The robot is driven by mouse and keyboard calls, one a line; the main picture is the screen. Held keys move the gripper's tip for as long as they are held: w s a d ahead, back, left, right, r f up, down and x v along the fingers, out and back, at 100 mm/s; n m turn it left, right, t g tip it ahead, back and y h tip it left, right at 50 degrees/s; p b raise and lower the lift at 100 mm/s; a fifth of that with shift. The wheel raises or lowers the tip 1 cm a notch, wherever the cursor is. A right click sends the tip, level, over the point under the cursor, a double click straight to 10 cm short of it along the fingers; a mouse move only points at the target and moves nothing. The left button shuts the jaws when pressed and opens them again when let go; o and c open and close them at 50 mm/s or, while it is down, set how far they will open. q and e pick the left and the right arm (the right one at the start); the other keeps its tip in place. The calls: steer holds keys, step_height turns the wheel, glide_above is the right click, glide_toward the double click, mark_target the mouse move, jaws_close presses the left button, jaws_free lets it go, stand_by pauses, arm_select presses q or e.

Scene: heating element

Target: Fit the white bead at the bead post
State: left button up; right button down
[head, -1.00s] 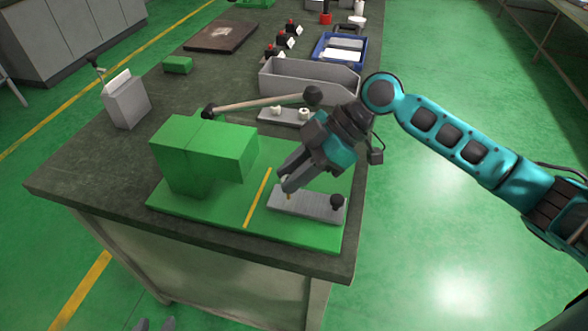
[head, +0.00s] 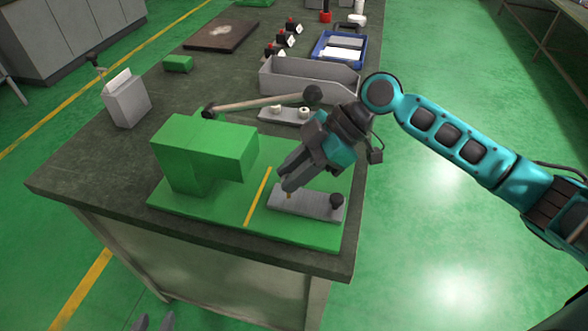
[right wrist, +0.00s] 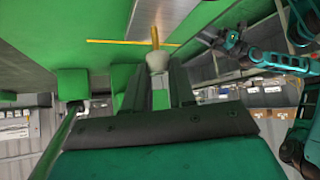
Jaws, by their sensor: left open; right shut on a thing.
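My right gripper (head: 286,184) is over the left end of a grey plate (head: 315,204) on the green base, pointing down. In the right wrist view its fingers are shut on the white bead (right wrist: 157,60). A thin brass bead post (right wrist: 154,38) shows in line with the bead, just past the fingertips. The post also shows below the fingertips in the head view (head: 289,195). I cannot tell whether bead and post touch. The bead is hidden by the fingers in the head view. My left gripper (head: 153,322) shows only its tips at the bottom edge, apart and empty.
A green block (head: 205,150) stands left of the plate, with a yellow strip (head: 258,198) between. Behind are a rod with dark ends (head: 260,103), a holder with white beads (head: 284,117) and a grey bin (head: 300,85).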

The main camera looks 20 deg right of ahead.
steer(key=shift+p, duration=0.3)
steer(key=shift+f+b, duration=0.35)
steer(key=shift+f, duration=0.25)
steer(key=shift+f+b, duration=0.45)
steer(key=shift+f, duration=0.5)
steer(key=c, duration=0.9)
jaws_free()
steer(key=shift+o, duration=0.2)
steer(key=v, duration=1.3)
steer(key=shift+f, duration=0.1)
